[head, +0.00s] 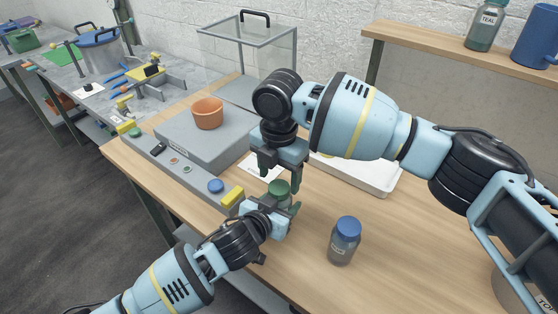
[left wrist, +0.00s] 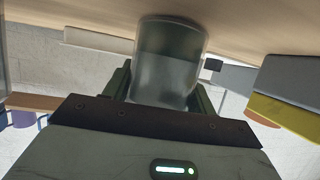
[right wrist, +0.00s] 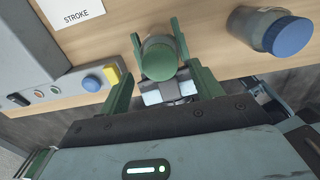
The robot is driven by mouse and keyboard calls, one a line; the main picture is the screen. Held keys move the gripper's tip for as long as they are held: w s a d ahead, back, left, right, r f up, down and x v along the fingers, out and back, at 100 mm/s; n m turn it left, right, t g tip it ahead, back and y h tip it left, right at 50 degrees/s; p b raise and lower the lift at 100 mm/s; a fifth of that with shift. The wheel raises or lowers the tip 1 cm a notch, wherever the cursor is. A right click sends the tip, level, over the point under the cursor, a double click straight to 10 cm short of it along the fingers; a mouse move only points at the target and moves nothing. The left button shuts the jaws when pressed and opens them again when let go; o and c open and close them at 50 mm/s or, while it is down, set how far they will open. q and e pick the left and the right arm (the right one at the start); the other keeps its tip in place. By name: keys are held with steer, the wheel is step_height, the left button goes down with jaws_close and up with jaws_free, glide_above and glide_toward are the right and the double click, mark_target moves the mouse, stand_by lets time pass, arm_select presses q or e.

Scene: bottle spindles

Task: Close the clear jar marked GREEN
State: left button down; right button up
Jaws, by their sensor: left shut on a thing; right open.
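A clear jar (left wrist: 170,60) stands in my left gripper (head: 274,208), which is shut around it; no label is readable on it. A green round lid (head: 278,187) is at the jar's top; it also shows in the right wrist view (right wrist: 159,61). I cannot tell whether it is screwed tight. My right gripper (head: 281,178) points down directly above the jar. Its fingers (right wrist: 157,45) are open, one on each side of the lid, and I cannot see clear contact. The lid is hidden in the left wrist view.
A blue-capped jar (head: 344,241) stands to the right on the table. Left are a grey box with buttons (head: 207,150), an orange pot (head: 208,114) and a yellow block (head: 233,195). A white tray (head: 378,184) lies behind my right arm. The front right table is mostly clear.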

steer(key=shift+f, duration=1.3)
steer(key=c, duration=1.1)
steer(key=shift+o, duration=0.2)
steer(key=shift+m, duration=1.7)
steer(key=o, duration=1.1)
steer(key=shift+r, duration=0.1)
steer(key=shift+r, duration=2.2)
